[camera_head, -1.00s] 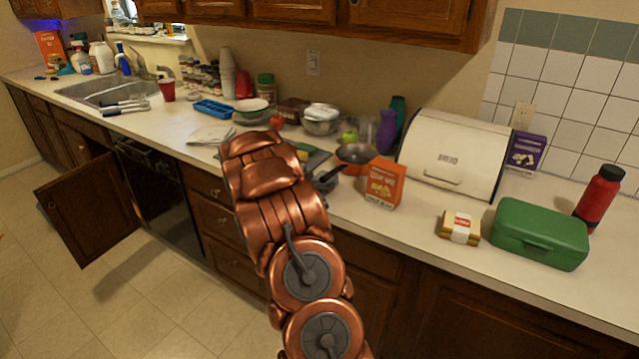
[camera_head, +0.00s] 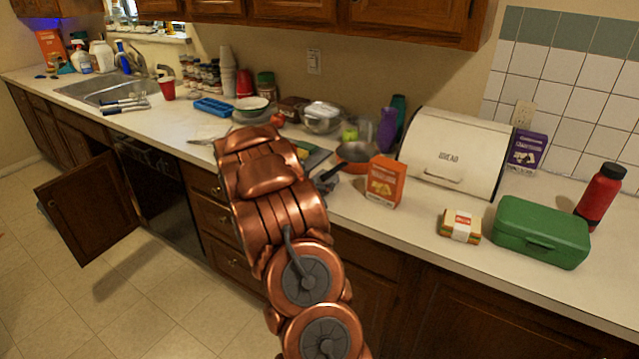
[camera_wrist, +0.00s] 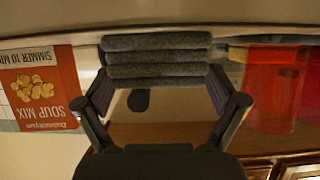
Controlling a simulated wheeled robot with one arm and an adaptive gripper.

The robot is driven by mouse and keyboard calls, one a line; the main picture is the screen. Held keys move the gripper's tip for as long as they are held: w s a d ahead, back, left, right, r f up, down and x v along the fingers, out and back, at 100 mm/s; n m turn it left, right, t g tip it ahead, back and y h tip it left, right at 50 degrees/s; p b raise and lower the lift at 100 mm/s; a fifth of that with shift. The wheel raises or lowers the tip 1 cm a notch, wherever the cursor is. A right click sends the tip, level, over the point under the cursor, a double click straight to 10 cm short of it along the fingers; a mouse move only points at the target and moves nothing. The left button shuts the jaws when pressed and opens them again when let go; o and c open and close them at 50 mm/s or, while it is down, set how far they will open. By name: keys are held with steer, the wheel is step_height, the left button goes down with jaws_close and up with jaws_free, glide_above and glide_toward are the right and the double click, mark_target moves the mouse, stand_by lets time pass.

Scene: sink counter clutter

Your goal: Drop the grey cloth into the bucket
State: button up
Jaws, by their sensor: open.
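The grey cloth (camera_wrist: 157,57) shows in the wrist view as a thick folded stack at the top centre. My gripper (camera_wrist: 160,88) is open, with one finger on each side of the cloth's lower part in the picture. I cannot tell whether the fingers touch it. I cannot identify a bucket in either view.
The orange soup mix box (camera_head: 384,182) stands near the counter's front edge; it also shows upside down in the wrist view (camera_wrist: 42,88). A pan (camera_head: 356,152), bread box (camera_head: 455,155), sandwich (camera_head: 460,226) and green lunch box (camera_head: 541,233) are nearby. A red see-through thing (camera_wrist: 272,90) is at right.

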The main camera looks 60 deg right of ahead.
steer(key=b+v, duration=0.1)
steer(key=v, duration=0.9)
steer(key=shift+b, duration=0.3)
